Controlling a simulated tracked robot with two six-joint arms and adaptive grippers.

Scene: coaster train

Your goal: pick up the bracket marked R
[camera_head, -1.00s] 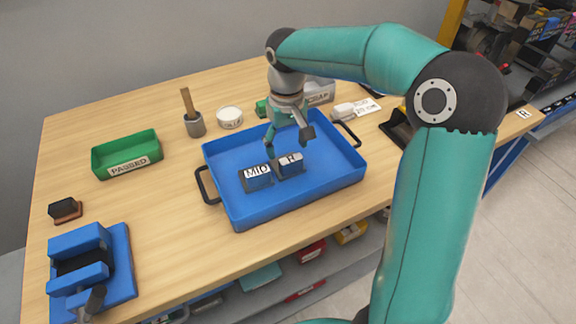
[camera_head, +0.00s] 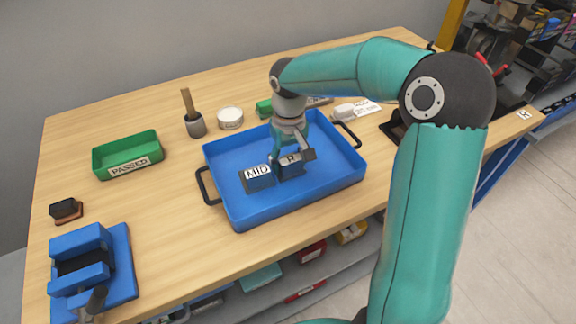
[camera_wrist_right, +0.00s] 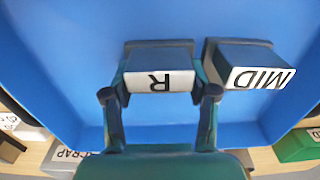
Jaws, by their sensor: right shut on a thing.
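The bracket marked R (camera_head: 291,161) is a dark block with a white label in the blue tray (camera_head: 240,213). In the right wrist view the R bracket (camera_wrist_right: 159,80) sits between the two fingers, its label upside down. My right gripper (camera_head: 293,160) reaches down into the tray and is shut on it; it also shows in the right wrist view (camera_wrist_right: 160,92). The bracket marked MID (camera_head: 258,174) stands beside it on the left in the head view, and close to one finger in the wrist view (camera_wrist_right: 255,66). My left gripper is not in view.
A blue fixture (camera_head: 88,267) sits at the front left. Bare wood lies between.

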